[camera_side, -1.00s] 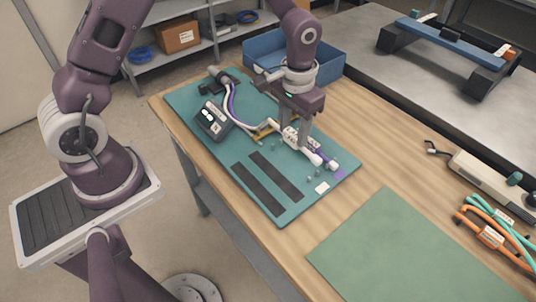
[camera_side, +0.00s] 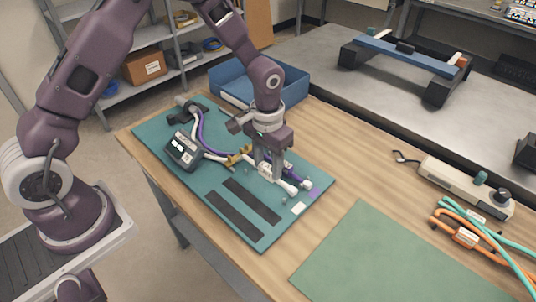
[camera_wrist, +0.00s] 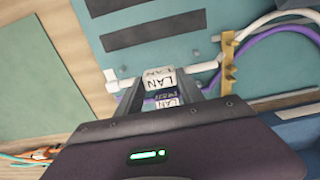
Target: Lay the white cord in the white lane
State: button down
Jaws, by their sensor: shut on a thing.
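The white cord (camera_side: 284,184) lies over the teal board (camera_side: 262,238), with its white end toward the white square (camera_side: 299,208). My gripper (camera_side: 268,170) is shut on the cord at its white LAN-labelled block (camera_wrist: 160,80), low over the board. I cannot tell whether the white cord touches the board.
Small pegs (camera_wrist: 215,38) stand on the board near the cord. Two black strips (camera_side: 252,201) lie on its front part. A grey box (camera_side: 184,150) sits at left and a blue bin (camera_side: 235,88) behind. A green mat (camera_side: 390,260) leaves clear room at the front right.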

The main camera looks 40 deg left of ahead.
notch_tip(320, 180, up, 5)
jog(key=shift+r, duration=0.15)
jog(key=shift+f, duration=2.6)
jog(key=shift+f, duration=0.45)
jog(key=shift+f, duration=1.45)
